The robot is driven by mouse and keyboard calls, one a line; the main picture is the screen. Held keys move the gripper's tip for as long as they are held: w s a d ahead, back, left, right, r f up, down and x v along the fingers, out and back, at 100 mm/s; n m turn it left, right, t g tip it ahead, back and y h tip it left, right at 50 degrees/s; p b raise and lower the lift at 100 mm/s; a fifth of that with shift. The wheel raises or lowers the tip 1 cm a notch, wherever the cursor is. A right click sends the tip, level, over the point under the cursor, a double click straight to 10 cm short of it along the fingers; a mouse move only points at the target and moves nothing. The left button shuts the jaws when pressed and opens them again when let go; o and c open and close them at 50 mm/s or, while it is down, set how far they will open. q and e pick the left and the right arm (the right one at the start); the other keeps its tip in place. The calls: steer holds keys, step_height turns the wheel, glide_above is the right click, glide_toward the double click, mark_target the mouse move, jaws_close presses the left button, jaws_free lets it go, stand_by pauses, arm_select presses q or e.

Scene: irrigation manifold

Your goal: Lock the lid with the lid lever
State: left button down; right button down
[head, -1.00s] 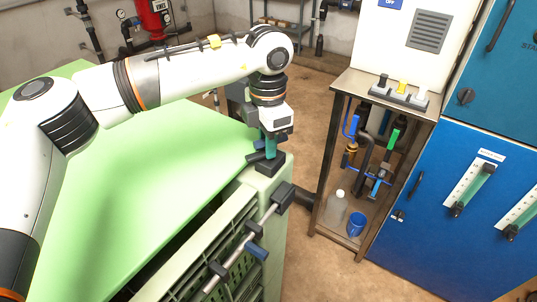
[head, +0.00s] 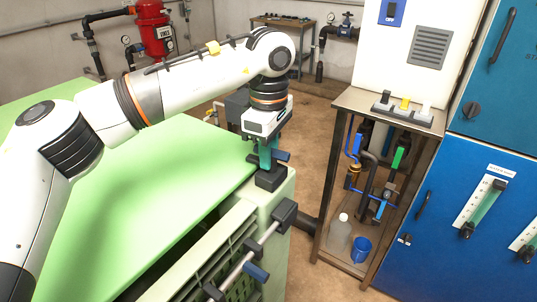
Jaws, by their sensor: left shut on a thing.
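The light green lid (head: 150,165) covers the top of a large box and looks closed, though its far edges are partly hidden by my left arm. The lid lever (head: 283,156) is a dark bar above a black block (head: 270,179) on the box's near right corner. My left gripper (head: 266,158), with teal fingers, points down over this block and is shut on the lever. Ends of the lever stick out on both sides of the fingers. The fingers hide its middle. My right gripper is not in view.
A rail with dark clamps (head: 258,248) runs along the box's front side, close below the lever. A metal stand (head: 338,180) with pipes, a bottle and a blue cup (head: 361,250) stands to the right. Bare floor (head: 308,165) lies between.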

arm_select(q)
steer(key=shift+w+r+m, duration=0.1)
steer(key=shift+r+m, duration=0.1)
steer(key=shift+m, duration=0.7)
steer(key=c, duration=1.3)
jaws_free()
steer(key=shift+f, duration=0.1)
steer(key=shift+r+b, duration=0.3)
steer(key=shift+r, duration=0.05)
step_height(320, 180, up, 11)
steer(key=b, duration=0.1)
steer(key=shift+r, duration=0.2)
